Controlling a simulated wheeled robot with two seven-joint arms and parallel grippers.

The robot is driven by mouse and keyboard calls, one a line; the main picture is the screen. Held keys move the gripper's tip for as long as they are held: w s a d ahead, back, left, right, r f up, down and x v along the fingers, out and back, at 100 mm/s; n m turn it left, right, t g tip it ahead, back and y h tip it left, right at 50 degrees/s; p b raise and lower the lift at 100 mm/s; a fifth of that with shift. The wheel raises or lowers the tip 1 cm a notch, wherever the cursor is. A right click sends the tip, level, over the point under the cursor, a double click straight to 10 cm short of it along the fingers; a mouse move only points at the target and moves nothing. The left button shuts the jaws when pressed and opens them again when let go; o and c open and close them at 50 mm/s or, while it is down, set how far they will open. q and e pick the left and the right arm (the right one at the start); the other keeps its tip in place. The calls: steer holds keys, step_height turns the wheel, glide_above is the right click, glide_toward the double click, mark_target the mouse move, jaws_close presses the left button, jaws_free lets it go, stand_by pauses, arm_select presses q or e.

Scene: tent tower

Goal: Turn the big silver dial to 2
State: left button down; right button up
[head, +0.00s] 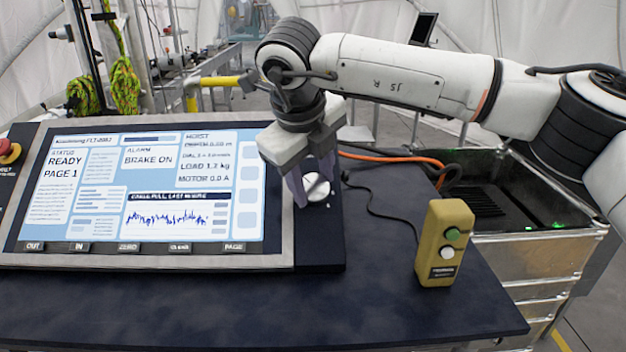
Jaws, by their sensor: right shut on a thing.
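The big silver dial (317,187) sits on a dark panel just right of the console screen. My right gripper (314,188) reaches down over it from above, its fingers around the dial and shut on it. The fingers and the gripper body hide part of the dial, and I cannot read its numbers or its pointer. My left gripper is not in view.
The console screen (140,190) reads READY, PAGE 1 and BRAKE ON, with buttons along its lower edge. A yellow pendant box (440,250) with green and white buttons stands on the dark table (250,310). A red button (9,150) is at far left. The front of the table is clear.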

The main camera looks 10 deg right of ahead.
stand_by(0.4)
steer(key=o, duration=1.1)
steer(key=shift+c, duration=0.2)
steer(key=shift+r, duration=0.1)
steer(key=v, duration=1)
steer(key=shift+b, duration=0.45)
steer(key=shift+s+a, duration=0.1)
